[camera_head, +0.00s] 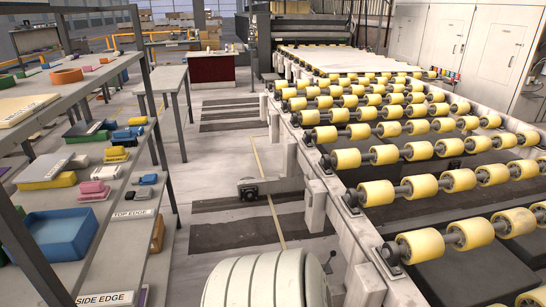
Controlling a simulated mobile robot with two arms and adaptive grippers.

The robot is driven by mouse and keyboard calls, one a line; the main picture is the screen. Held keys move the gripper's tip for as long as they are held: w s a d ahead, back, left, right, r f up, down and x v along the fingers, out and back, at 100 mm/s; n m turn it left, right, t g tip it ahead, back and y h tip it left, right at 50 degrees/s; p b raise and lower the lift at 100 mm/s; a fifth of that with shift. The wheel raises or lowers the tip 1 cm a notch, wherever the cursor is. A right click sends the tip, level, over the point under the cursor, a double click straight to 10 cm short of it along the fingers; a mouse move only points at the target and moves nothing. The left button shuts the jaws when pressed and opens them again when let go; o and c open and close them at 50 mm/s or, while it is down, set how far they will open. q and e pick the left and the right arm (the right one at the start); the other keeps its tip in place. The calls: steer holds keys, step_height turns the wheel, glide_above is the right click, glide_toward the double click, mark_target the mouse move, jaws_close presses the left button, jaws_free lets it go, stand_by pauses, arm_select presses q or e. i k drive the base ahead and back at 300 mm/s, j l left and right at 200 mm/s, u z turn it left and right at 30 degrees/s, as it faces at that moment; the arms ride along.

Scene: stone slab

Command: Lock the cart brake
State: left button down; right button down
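No cart or brake can be clearly made out in the head view. A small dark device (249,190) with a round face sits low near the floor, beside the conveyor's supports. I cannot tell whether it has to do with a brake. Neither of my grippers is in view.
A roller conveyor (330,247) with yellow rollers fills the right side. A metal shelf rack (159,133) with coloured blocks and a blue bin (62,236) stands at left. A grey table (176,76) stands behind it. The floor aisle (222,160) between rack and conveyor looks mostly open. A ribbed white rounded body (262,281) fills the bottom middle.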

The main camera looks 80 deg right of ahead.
mark_target(333, 253)
steer(key=z, duration=3.35)
steer(key=i+j, duration=0.5)
steer(key=i+j+z, duration=0.1)
steer(key=i+j, duration=0.4)
steer(key=j, duration=0.2)
steer(key=i+j, duration=0.5)
steer(key=j+z, duration=0.05)
steer(key=j, duration=0.05)
